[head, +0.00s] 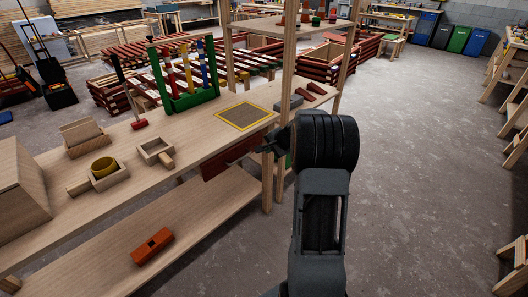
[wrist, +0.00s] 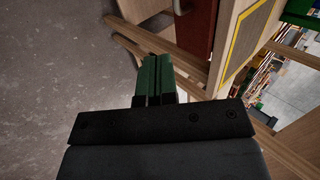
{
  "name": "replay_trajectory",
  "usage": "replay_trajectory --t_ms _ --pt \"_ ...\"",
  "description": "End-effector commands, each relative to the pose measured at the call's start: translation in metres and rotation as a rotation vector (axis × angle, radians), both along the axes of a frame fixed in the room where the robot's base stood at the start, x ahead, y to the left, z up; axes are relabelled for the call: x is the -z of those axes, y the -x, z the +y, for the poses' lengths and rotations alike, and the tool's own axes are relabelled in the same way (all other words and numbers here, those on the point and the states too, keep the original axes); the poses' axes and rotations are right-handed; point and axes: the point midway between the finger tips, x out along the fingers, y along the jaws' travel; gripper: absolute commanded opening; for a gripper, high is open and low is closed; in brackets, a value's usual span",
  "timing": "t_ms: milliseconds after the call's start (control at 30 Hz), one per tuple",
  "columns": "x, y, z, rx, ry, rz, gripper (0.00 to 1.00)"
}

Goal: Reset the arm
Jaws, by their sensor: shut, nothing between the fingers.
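My gripper (head: 266,146) is at the right end of the wooden workbench (head: 205,140), beside its edge, in the head view. My dark arm rises from the bottom of that view and bends over towards the bench. In the wrist view my gripper (wrist: 153,75) shows as two green fingers lying together, with nothing between them. A red-brown panel or drawer front (wrist: 200,25) of the bench is close beyond the fingertips. I cannot tell the exact gap.
On the bench are a yellow-framed dark mat (head: 243,116), a green rack (head: 190,98) with coloured battens, a red-headed mallet (head: 139,124) and small wooden boxes (head: 156,151). An orange-red block (head: 152,246) lies on the lower shelf. A wooden post stands near my gripper. Open floor (head: 420,160) lies right.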

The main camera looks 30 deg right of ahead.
Motion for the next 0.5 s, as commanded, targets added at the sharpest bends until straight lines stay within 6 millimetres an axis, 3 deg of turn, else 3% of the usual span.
replay_trajectory --t_ms 333,433,500 --pt "-0.007 0.01 0.001 -0.023 0.004 0.012 0.0" --pt "0.009 0.025 0.008 -0.077 0.013 0.073 0.0" --pt "0.019 0.046 0.018 -0.14 0.033 0.135 0.0"
